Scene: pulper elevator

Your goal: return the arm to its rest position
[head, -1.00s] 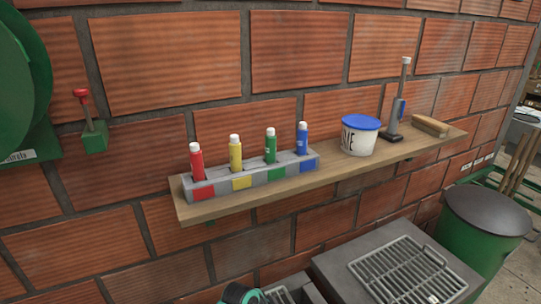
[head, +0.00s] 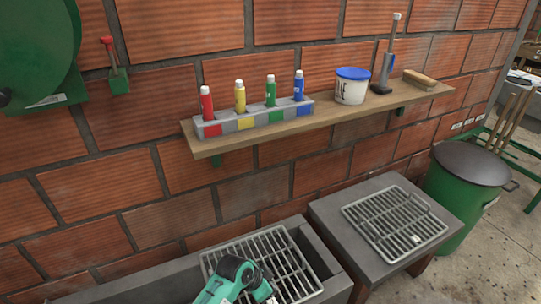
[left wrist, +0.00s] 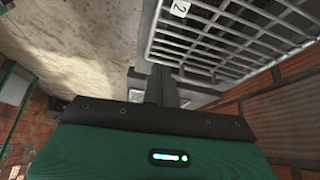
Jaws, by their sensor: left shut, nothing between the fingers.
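My left arm (head: 236,277) shows as teal links at the bottom of the head view, over the near metal grate (head: 270,250). Its gripper cannot be made out there. In the left wrist view my left gripper (left wrist: 160,82) is shut, with its dark fingers together and nothing between them. A wire grate with a tag marked 2 (left wrist: 215,40) lies beyond the fingers at the upper right. My right gripper is in neither view.
A wooden shelf (head: 350,122) on the brick wall holds four-colour markers, a white tub (head: 351,88), a grey upright tool (head: 387,60) and a brush (head: 420,79). A second grate (head: 395,222) and a green bin (head: 465,185) stand right.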

